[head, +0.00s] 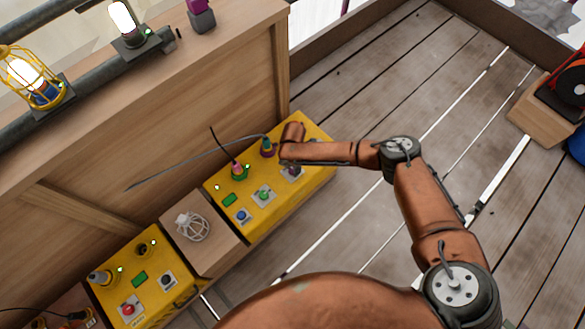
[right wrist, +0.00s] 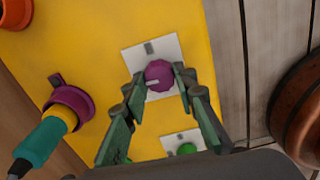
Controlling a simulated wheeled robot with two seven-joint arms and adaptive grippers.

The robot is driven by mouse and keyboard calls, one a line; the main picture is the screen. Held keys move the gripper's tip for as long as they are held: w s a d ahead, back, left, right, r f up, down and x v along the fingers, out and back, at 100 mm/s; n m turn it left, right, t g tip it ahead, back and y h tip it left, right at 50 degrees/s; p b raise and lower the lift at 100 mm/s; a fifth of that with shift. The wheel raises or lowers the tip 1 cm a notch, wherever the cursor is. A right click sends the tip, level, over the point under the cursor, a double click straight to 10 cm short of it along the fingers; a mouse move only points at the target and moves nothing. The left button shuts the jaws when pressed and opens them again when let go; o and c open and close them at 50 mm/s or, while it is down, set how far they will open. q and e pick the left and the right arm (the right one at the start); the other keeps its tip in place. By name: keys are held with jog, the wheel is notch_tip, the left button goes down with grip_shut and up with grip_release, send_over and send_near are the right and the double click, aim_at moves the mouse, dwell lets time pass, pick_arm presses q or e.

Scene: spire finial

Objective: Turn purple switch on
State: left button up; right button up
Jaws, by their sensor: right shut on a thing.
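The purple switch (right wrist: 160,72) is a round, ridged knob on a white square plate, set in a yellow control box. Its pale pointer mark faces left in the right wrist view. My right gripper (right wrist: 158,80) is around it, with one finger on each side, closed on the knob. In the head view the switch (head: 292,172) shows only in part under my right gripper (head: 288,165), near the right end of the yellow box (head: 318,142). My left gripper is not in view.
A green knob (right wrist: 187,149) sits beside the purple one. A teal plug (right wrist: 40,140) and a purple socket (right wrist: 75,101) are to the left. Open plank floor lies right.

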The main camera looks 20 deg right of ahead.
jog(key=shift+s+m+p, duration=0.2)
jog(key=shift+m+p, duration=0.4)
jog(key=shift+m, duration=0.4)
jog(key=m+p, duration=0.2)
jog(key=m, duration=0.2)
jog(key=m+p, duration=0.2)
jog(key=m, duration=0.4)
jog(key=shift+s+f+m, duration=0.1)
jog(key=shift+m, duration=0.3)
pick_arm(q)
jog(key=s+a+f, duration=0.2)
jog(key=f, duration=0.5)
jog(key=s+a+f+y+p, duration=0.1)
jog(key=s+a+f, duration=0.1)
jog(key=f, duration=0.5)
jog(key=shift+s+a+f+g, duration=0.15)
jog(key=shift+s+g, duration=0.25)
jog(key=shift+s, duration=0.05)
pick_arm(e)
jog(key=shift+f+m, duration=0.1)
jog(key=shift+m, duration=2.2)
jog(key=o, duration=1.2)
jog(key=shift+c, duration=0.2)
jog(key=shift+w, duration=0.2)
